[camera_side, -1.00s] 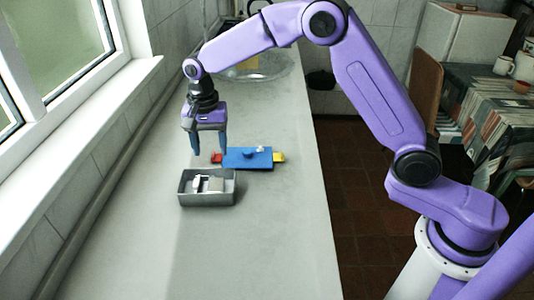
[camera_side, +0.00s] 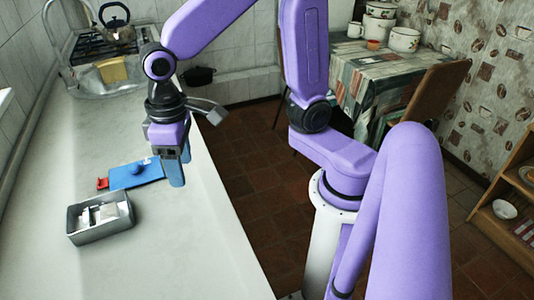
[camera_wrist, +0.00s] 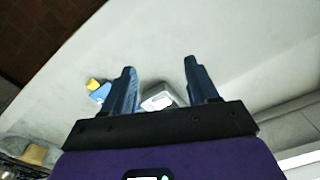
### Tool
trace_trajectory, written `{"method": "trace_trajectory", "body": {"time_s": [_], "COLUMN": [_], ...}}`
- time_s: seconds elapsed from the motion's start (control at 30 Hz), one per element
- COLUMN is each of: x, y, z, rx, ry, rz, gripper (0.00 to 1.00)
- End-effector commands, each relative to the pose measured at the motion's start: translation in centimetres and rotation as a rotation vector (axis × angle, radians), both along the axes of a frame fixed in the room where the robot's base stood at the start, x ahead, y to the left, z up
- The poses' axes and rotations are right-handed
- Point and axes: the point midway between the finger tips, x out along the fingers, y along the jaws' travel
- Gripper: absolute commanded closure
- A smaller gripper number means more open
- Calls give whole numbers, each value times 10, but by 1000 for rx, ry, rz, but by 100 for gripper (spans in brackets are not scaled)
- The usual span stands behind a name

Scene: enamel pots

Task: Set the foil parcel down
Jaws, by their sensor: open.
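My gripper (camera_side: 175,172) is open and empty above the counter, by the right end of a blue board (camera_side: 137,174) in the side view. Its two fingers stand apart in the wrist view (camera_wrist: 160,80). A grey open-topped tray (camera_side: 107,230) stands nearer the side camera and holds pale, whitish and silvery blocks (camera_side: 108,211). I cannot tell whether one of these is the foil parcel. In the wrist view the tray (camera_wrist: 176,93) shows between the fingers, beyond them.
The board has a red end (camera_side: 103,184) and a blue knob. Its yellow part (camera_wrist: 93,84) shows in the wrist view. The counter's right edge drops to a tiled floor. A sink (camera_side: 110,80) and a stove with a kettle (camera_side: 114,14) are behind. The near counter (camera_side: 130,275) is clear.

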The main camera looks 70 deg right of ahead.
Motion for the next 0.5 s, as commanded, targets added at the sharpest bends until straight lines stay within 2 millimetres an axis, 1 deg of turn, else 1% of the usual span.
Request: {"method": "trace_trajectory", "body": {"time_s": [0.03,0.1,0.2,0.3,0.4,0.5], "x": [-19,-42,-75,-102,-124,-137], "y": [-11,-25,-45,-65,-80,-91], "z": [1,1,-1,-4,-8,-11], "rx": [2,2,3,4,4,4], "ry": [-3,-5,-9,-12,-14,-15], "rz": [76,185,338,476,587,659], "gripper": [41,41,41,41,41,41]}}
